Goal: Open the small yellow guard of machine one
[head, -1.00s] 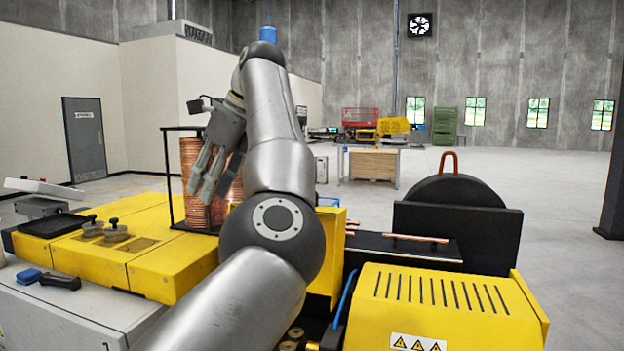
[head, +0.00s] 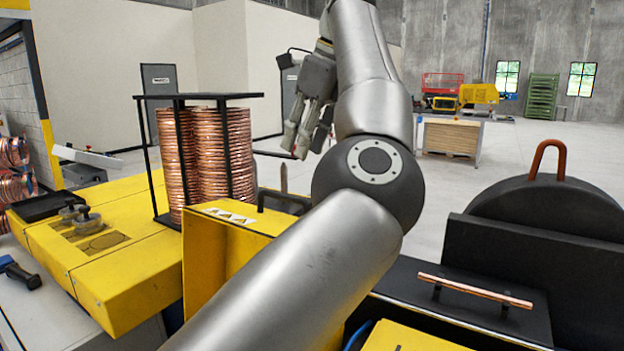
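A small yellow guard (head: 222,250) with warning triangles along its top edge stands near the middle of the head view. A black handle (head: 285,199) shows at its right. My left forearm hides the guard's right and lower parts, so I cannot tell whether it is fully shut. My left gripper (head: 305,142) hangs with its fingers pointing down, above and beyond the guard in the picture. Its fingers look apart, with nothing between them, and it appears clear of the handle. My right gripper is out of view.
Copper coils (head: 205,155) stand in a black frame left of my gripper. A copper tube (head: 475,291) lies on black supports at the right, before a large black disc housing (head: 540,215). A yellow machine bed (head: 120,265) fills the left. Open floor lies behind.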

